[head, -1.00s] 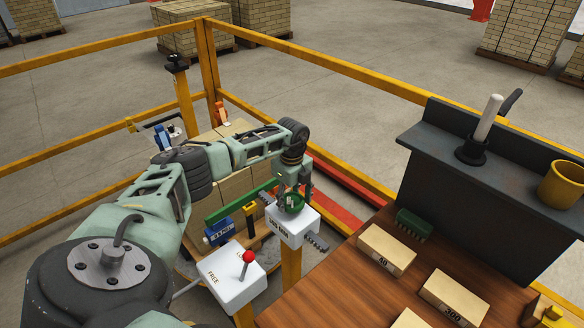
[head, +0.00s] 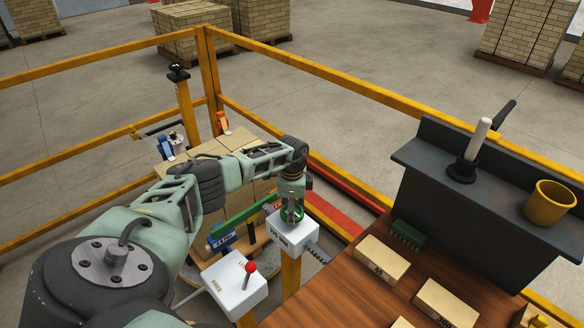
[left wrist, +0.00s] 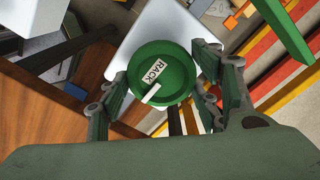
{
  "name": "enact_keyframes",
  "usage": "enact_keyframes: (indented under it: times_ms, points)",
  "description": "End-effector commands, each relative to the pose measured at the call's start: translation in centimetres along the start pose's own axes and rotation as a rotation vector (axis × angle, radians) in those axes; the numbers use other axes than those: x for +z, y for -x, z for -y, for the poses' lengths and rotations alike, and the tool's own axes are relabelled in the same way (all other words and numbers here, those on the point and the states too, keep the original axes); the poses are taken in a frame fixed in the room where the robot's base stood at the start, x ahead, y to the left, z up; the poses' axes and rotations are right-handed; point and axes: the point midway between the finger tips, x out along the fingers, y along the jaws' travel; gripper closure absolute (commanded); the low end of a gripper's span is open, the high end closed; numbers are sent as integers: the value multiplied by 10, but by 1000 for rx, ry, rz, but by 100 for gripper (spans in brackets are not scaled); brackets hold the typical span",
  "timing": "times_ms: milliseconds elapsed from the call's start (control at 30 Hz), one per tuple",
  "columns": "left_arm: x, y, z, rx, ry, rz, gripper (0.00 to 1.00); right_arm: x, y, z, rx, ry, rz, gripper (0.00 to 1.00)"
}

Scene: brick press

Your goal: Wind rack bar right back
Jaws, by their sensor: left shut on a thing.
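My left gripper (head: 291,212) is shut on the round green knob, seen from above in the left wrist view (left wrist: 161,73). The knob has a white RACK label and a white pointer mark. It sits on a white box (head: 292,236) on a yellow post. A dark toothed rack bar (head: 318,254) sticks out at the box's lower right. Its other end is hidden behind the box and gripper. My right gripper is not in view.
A white lever box (head: 236,288) marked FREE, with a red-ball lever (head: 250,268), stands at the front left. A green bar (head: 243,217) and blue block (head: 221,237) lie behind. A wooden bench (head: 350,298) with labelled bricks is right; yellow rails (head: 330,154) surround the area.

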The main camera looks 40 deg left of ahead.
Motion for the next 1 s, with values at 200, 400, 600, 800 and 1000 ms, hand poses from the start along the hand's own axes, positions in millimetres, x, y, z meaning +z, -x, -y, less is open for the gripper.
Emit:
enact_keyframes:
  times_ms: [200,400,600,800,1000]
  points:
    - [2,-1,-1,3,34,4,67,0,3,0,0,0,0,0]
    - [1,-1,-1,4,38,3,67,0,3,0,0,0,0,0]
    - [1,-2,-2,5,38,3,40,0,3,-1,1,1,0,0]
    - [1,-1,-1,4,35,2,24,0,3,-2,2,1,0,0]
    - [0,-1,-1,3,34,0,24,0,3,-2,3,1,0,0]
